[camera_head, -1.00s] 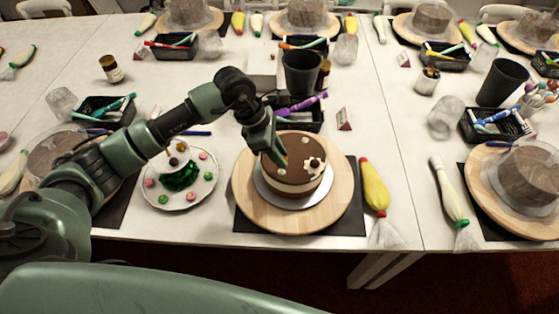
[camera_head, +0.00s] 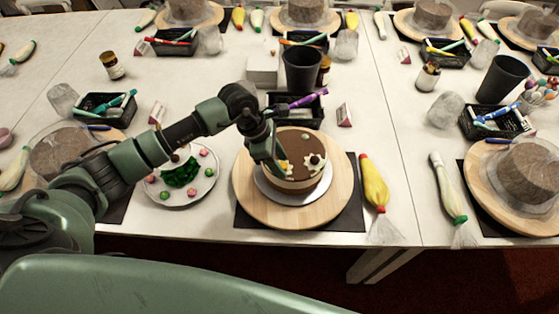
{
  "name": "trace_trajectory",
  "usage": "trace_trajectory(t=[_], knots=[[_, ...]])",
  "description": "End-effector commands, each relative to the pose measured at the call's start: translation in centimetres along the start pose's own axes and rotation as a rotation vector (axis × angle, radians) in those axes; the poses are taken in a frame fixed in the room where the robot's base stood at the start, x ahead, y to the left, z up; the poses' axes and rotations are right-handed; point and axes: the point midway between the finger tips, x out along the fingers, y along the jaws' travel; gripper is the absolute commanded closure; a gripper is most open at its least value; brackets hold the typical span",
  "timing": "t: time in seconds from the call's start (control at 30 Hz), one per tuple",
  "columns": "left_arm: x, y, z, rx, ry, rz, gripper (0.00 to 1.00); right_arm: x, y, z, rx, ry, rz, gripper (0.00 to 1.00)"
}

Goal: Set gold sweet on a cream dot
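A brown and cream cake (camera_head: 300,181) sits on a silver board on a round wooden turntable (camera_head: 338,198). On its top are a white cream flower with a dark ball (camera_head: 314,160) and a pale cream dot (camera_head: 304,137). My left gripper (camera_head: 279,166) points down at the left part of the cake top. A small yellowish-gold thing (camera_head: 286,168) shows by its fingertips. I cannot tell whether the fingers hold it or how far they are open. A white plate (camera_head: 206,181) with pink and green sweets stands left of the cake. My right gripper is not in view.
A yellow piping bag (camera_head: 374,184) lies right of the turntable. Behind the cake are a black tray of pens (camera_head: 314,110) and a dark cup (camera_head: 302,70). Other cakes on turntables stand around the table. The table's front edge is close.

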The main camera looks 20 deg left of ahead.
Motion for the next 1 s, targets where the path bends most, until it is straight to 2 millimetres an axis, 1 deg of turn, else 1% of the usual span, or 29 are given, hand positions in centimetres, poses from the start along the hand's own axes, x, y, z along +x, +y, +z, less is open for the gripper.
trace_trajectory(t=[0.13,0.23,0.27,0.37,0.5,0.7,0.83,1.0], knots=[[-0.1,0.0,0.1,0.0,0.0,0.0,0.55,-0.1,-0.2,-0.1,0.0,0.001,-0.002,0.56],[-0.5,0.0,0.2,0.0,0.0,0.001,0.55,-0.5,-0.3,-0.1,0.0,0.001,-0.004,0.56],[-0.7,0.1,0.1,0.001,-0.001,0.003,0.55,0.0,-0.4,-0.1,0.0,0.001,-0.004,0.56],[-2.1,0.2,0.0,0.002,-0.001,0.006,0.55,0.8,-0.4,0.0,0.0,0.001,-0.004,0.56],[-5.1,0.1,-0.1,0.003,0.0,0.007,0.55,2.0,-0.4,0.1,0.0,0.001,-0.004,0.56],[-9.3,0.1,0.0,0.002,0.0,0.006,0.55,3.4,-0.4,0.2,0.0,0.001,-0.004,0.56],[-11.1,0.1,0.1,0.001,-0.001,0.003,0.55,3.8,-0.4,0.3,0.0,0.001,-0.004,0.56],[-12.2,0.0,0.1,0.0,0.0,0.001,0.55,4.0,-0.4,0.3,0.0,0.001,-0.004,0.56]])
